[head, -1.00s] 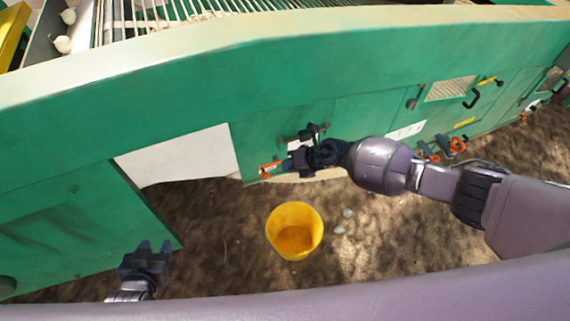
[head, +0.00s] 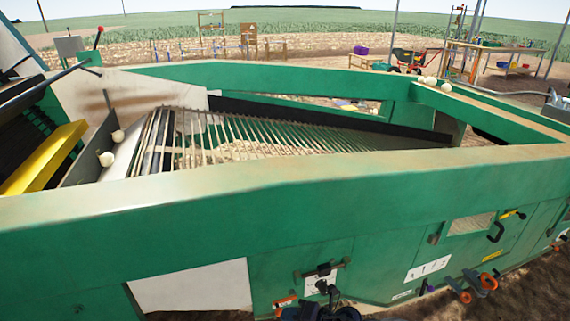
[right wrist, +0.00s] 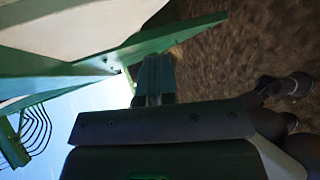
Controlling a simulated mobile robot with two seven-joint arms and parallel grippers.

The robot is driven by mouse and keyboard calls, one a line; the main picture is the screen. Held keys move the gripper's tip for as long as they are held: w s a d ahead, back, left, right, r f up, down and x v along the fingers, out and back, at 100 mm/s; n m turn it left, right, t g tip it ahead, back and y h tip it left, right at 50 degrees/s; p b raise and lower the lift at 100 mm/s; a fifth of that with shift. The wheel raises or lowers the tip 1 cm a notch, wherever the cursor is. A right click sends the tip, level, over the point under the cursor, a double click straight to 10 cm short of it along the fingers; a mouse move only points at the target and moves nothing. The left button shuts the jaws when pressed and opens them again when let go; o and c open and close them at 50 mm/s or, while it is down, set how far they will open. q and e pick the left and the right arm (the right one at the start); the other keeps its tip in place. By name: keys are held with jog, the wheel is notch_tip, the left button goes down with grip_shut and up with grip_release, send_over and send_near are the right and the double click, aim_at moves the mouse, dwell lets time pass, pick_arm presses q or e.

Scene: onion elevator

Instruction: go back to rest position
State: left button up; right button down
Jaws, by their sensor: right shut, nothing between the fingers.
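My right gripper (head: 293,312) shows at the bottom edge of the head view, partly cut off, in front of the green side panel of the onion elevator (head: 200,215). It is shut and empty. Its closed fingers (right wrist: 153,78) also show in the right wrist view, pointing past the machine's green edge over bare soil. An orange-red handle (head: 286,301) is close by the fingertips in the head view; I cannot tell whether they touch. My left gripper is out of view.
Black latch handle (head: 322,270) sits on the panel just above my right gripper. Orange knobs (head: 488,281) and a black handle (head: 496,232) stick out farther right. White onions (head: 106,158) lie by the slatted conveyor (head: 250,135). The field lies beyond.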

jog(key=s+d+r+m+t+h, duration=0.1)
jog(key=s+d+m+t+h, duration=0.2)
jog(key=s+d+m+h, duration=0.3)
jog(key=s+d+r+m+t+h, duration=0.1)
jog(key=s+d+m+t+h, duration=0.2)
jog(key=s+d+m, duration=1)
jog(key=d+m+h, duration=0.3)
jog(key=d+m, duration=0.4)
jog(key=m, duration=0.5)
jog(key=shift+s+r, duration=0.25)
jog(key=shift+r, duration=0.05)
jog(key=shift+s+d, duration=0.1)
jog(key=shift+d, duration=0.1)
